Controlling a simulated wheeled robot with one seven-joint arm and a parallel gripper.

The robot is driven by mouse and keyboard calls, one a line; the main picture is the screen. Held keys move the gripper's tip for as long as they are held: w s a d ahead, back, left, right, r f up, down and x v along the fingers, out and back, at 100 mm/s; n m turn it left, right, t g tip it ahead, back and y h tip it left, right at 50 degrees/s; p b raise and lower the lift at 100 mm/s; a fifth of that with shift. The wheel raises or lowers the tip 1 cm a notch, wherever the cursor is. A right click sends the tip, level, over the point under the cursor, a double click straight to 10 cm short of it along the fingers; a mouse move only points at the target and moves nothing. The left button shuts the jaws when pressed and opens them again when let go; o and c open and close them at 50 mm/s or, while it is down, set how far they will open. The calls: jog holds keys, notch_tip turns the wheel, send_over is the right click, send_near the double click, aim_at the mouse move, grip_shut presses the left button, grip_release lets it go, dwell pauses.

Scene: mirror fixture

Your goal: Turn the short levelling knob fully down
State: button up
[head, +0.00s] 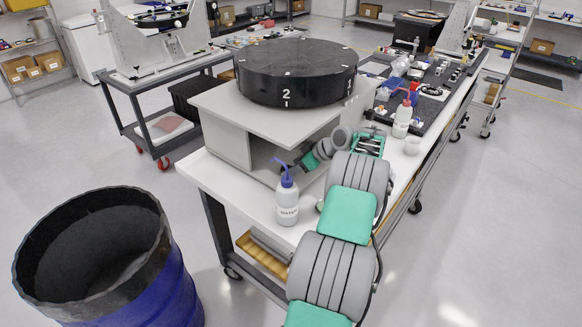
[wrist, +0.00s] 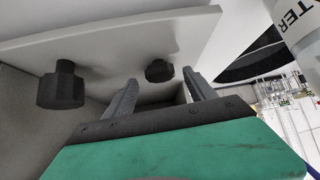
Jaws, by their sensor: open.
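Two black knobs hang under the pale plate (wrist: 150,30) of the fixture in the wrist view. The short knob (wrist: 160,71) sits close against the plate. The long knob (wrist: 61,88) hangs on a visible neck to the left. My gripper (wrist: 160,77) is open, its two grey fingers pointing toward the short knob, which shows in the gap between them. I cannot tell whether either finger touches it. In the head view my arm reaches under the fixture's top plate (head: 215,100), where the knobs are hidden.
A black numbered disc (head: 296,72) rests on the fixture. A water bottle (head: 287,200) with a blue spout stands close in front of my wrist. A blue bin (head: 150,270) is at left.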

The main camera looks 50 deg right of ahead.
jog(key=shift+w+a+f, duration=0.15)
jog(key=shift+w+f, duration=0.35)
jog(key=shift+c, duration=0.4)
jog(key=c, duration=1.2)
jog(key=shift+a, duration=0.15)
jog(key=shift+c, duration=0.4)
jog(key=shift+f+b, duration=0.1)
jog(key=shift+b, duration=0.4)
